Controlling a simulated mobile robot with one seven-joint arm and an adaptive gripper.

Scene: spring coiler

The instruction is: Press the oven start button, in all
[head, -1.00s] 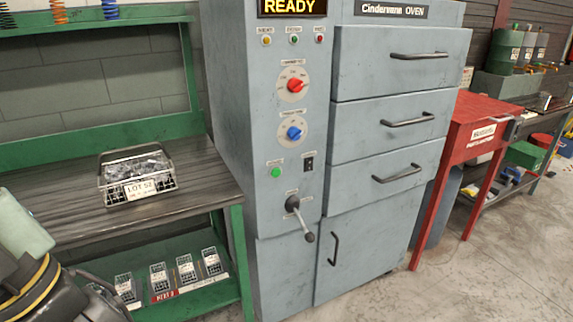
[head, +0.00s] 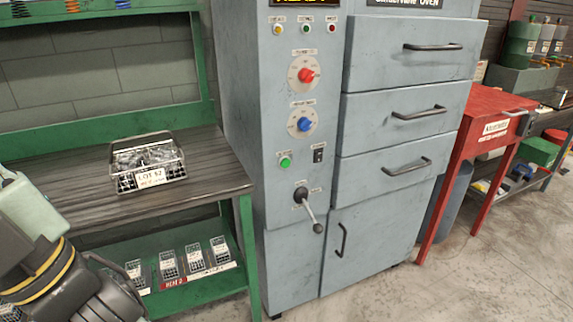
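The oven (head: 240,120) is a tall grey-blue cabinet in the middle of the head view. A round green button (head: 285,162) sits on its left panel, below a blue dial (head: 304,125) and a red dial (head: 306,76). Its small label is too blurred to read. A small black switch (head: 318,155) is right of the green button, and a lever (head: 308,205) is below it. Dark parts of my arm with yellow rings fill the lower left corner, well apart from the oven. My gripper's fingers cannot be made out clearly there.
A green workbench (head: 215,150) with a wire basket marked LOT 52 (head: 150,180) stands left of the oven. Several small baskets are on its lower shelf. A red stand (head: 490,105) is on the right. The floor (head: 480,270) in front is clear.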

